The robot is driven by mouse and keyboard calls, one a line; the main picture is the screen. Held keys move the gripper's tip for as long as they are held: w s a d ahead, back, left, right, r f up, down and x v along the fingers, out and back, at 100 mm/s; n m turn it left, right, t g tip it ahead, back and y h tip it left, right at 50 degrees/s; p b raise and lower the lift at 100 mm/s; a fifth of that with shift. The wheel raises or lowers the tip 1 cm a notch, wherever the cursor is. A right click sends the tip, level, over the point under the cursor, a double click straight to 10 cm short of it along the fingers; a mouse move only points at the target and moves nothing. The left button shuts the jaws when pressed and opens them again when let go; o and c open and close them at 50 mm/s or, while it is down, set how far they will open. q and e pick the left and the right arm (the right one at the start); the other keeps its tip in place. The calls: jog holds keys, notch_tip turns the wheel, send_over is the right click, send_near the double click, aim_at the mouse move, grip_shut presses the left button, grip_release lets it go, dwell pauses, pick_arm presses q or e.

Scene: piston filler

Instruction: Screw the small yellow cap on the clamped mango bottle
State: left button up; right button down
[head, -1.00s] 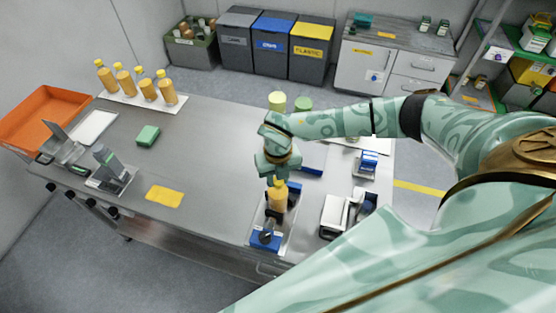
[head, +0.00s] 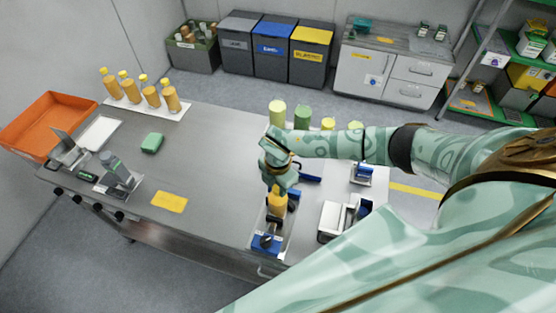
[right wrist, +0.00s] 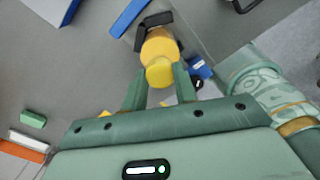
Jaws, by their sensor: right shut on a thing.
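The mango bottle (head: 277,202) stands upright in the clamp (head: 268,240) at the front right of the table. My right gripper (head: 279,188) is directly above it and hides its neck in the head view. In the right wrist view, my right gripper (right wrist: 159,85) has its two fingers shut on the small yellow cap (right wrist: 159,73). The cap lines up with the bottle's top (right wrist: 158,48) below it. I cannot tell whether its thread is engaged. My left gripper is not in view.
Several filled bottles stand on a white tray (head: 128,102) at the back left. A green sponge (head: 152,142) and a yellow cloth (head: 169,202) lie on the table. A white and dark device (head: 333,220) is right of the clamp. The table's middle is clear.

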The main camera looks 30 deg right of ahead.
jog(key=shift+m, duration=0.4)
jog(key=c, duration=1)
grip_release()
jog(key=n, duration=0.3)
jog(key=shift+r+n, duration=0.1)
jog(key=shift+n, duration=0.3)
jog(key=n, duration=0.4)
jog(key=shift+n, duration=0.4)
jog(key=n, duration=0.6)
jog(key=shift+p, duration=0.35)
jog(key=shift+c, duration=0.4)
